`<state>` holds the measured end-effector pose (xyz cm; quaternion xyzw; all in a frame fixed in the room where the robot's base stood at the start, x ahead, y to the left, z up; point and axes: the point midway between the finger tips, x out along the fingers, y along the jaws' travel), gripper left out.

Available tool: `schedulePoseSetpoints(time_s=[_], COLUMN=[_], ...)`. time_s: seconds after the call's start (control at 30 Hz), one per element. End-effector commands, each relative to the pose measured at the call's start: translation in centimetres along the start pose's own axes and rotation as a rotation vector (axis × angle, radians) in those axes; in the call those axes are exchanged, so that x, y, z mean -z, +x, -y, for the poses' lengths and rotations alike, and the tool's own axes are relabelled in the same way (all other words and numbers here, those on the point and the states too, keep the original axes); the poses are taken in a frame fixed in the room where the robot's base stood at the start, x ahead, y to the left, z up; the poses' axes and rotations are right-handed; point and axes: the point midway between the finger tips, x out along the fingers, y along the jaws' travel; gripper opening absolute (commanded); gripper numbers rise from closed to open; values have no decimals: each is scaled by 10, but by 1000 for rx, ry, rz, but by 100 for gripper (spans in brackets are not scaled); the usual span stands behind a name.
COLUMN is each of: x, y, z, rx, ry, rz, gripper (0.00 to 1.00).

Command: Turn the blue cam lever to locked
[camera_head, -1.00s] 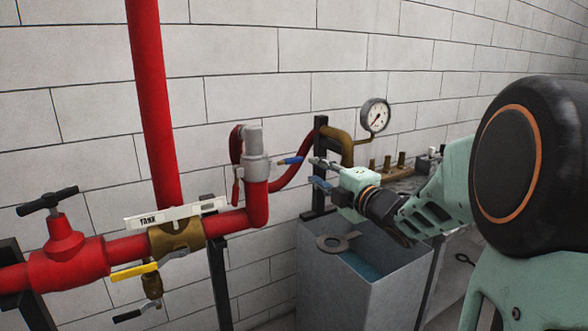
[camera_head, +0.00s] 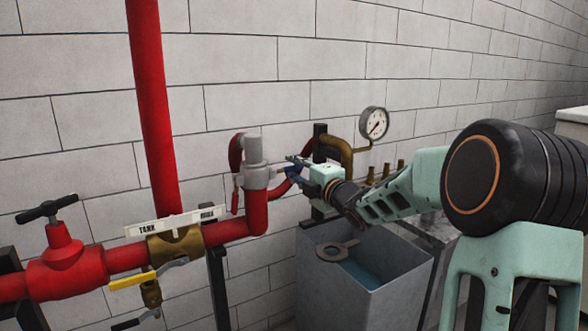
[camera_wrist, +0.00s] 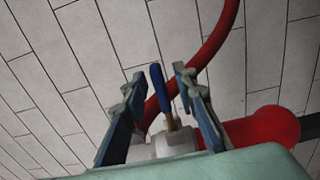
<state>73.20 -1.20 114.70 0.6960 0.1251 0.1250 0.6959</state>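The blue cam lever (camera_wrist: 158,88), with a brassy lower end, stands out from the grey coupling (camera_head: 254,155) on the upturned end of the red pipe. My gripper (camera_head: 290,166) is at the coupling's right side in the head view. In the wrist view my gripper (camera_wrist: 159,74) is open, with the lever between its two blue-backed fingers. Gaps show on both sides of the lever, so neither finger seems to press on it. In the head view the fingers largely hide the lever. The grey coupling also shows at the base of the lever in the wrist view (camera_wrist: 172,143).
A red curved hose (camera_head: 283,185) runs behind my gripper. A brass elbow and pressure gauge (camera_head: 374,122) are close to the right. A grey open bin (camera_head: 375,290) stands below. A yellow-handled valve (camera_head: 132,281) and red handwheel valve (camera_head: 68,263) are at left.

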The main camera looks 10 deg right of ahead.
Motion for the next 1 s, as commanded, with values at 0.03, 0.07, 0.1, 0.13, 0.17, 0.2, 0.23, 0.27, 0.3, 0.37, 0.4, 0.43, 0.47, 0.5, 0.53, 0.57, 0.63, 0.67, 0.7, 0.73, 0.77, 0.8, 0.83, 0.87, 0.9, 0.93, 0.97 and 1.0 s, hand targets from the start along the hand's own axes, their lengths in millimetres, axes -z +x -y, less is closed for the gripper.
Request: schedulePoseSetpoints(time_s=[0.03, 0.07, 0.1, 0.13, 0.17, 0.2, 0.23, 0.27, 0.3, 0.37, 0.4, 0.43, 0.47, 0.5, 0.53, 0.57, 0.63, 0.67, 0.7, 0.73, 0.77, 0.8, 0.83, 0.87, 0.9, 0.93, 0.97, 1.0], x=[0, 0, 0, 0, 0, 0, 0, 0, 0, 0, 0, 0, 0, 0, 0, 0, 0, 0, 0, 0, 0, 0, 0, 0, 0, 0, 0, 0], y=[1, 1, 2, 1, 1, 1, 1, 1, 1, 1, 1, 1, 1, 1, 1, 1, 1, 1, 1, 1, 1, 1, 1, 1, 1, 1, 1, 1], z=[0, 0, 0, 0, 0, 0, 0, 0, 0, 0, 0, 0, 0, 0, 0, 0, 0, 0, 0, 0, 0, 0, 0, 0, 0, 0, 1, 1], rx=[0, 0, 0, 0, 1, 1, 1, 1, 0, 1, 1, 1, 1, 0, 1, 0, 0, 1, 1, 1, 1, 1, 1, 1, 1, 1, 1, 1], ry=[0, 0, 0, 0, 0, 0, 0, 0, 0, 0, 0, 0, 0, 0, 0, 0, 0, 0, 0, 0, 0, 0, 0, 0, 1, 2, 4, 9], rz=[0, 0, 0, 0, 0, 0, 0, 0, 0, 0, 0, 0, 0, 0, 0, 0, 0, 0, 0, 0, 0, 0, 0, 0, 0, 0, 0, 0], gripper=[26, 26, 26, 26, 26, 26, 26, 26, 22, 15, 11, 7, 4, 0, 0, 0, 0, 0, 0, 0, 0, 0, 0, 0, 0, 0, 0, 0])
